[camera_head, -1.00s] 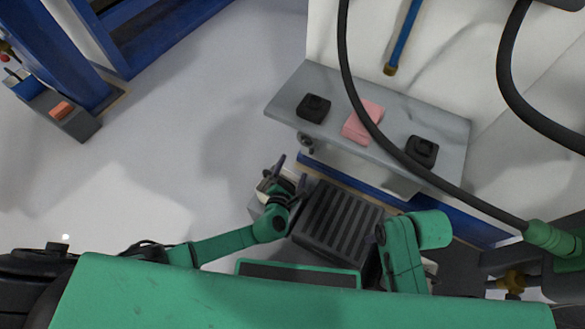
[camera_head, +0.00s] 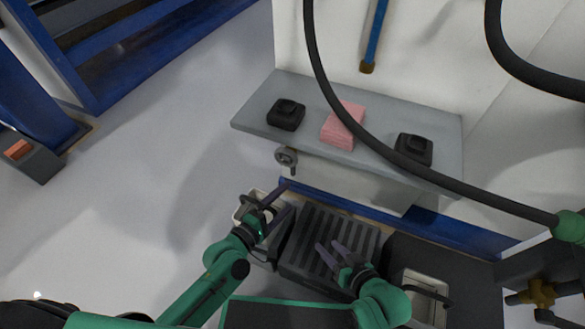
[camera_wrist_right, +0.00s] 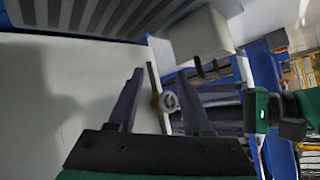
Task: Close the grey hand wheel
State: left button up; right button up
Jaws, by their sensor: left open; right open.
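The grey hand wheel (camera_head: 286,157) is a small round wheel under the left front part of the grey shelf (camera_head: 250,120). My left gripper (camera_head: 267,194) is open and empty, just below the wheel and apart from it. My right gripper (camera_head: 328,245) is open and empty over the dark ribbed step, lower and to the right of the wheel. In the right wrist view, a small pale round wheel (camera_wrist_right: 169,100) shows beyond the open fingers. I cannot tell for sure that it is the same wheel.
Two black blocks (camera_head: 286,114) (camera_head: 413,149) and a pink block (camera_head: 342,127) stand on the shelf. A thick black hose (camera_head: 322,70) hangs across it. The ribbed step (camera_head: 310,262) lies below. Open floor (camera_head: 150,170) is at left.

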aim_at(291, 161)
pick_arm(q)
jog(key=a+n+t+y, duration=0.1)
jog(key=n, duration=0.2)
jog(key=w+a+n+t+y, duration=0.1)
jog(key=n, duration=0.3)
jog(key=a+f+n+t+b, duration=0.1)
jog(key=a+n, duration=0.1)
jog(key=n, duration=0.1)
jog(key=shift+w+t+y, duration=0.2)
jog(key=shift+t+y, duration=0.1)
jog(key=shift+y, duration=0.1)
jog(key=shift+w+a+r+n+y, duration=0.1)
jog(key=shift+w+a+n+y, duration=0.2)
jog(key=shift+n, duration=0.6)
jog(key=x, duration=1.4)
jog(key=shift+d+r, duration=0.1)
jog(key=shift+d, duration=0.05)
jog(key=c, duration=1)
pick_arm(e)
jog(key=t, duration=0.1)
jog(key=a+f+m+t, duration=0.1)
jog(key=shift+s+a+f+t+y, duration=0.15)
jog(key=shift+a+t+y, duration=0.15)
jog(key=shift+y, duration=0.1)
pick_arm(q)
jog(key=shift+m, duration=0.3)
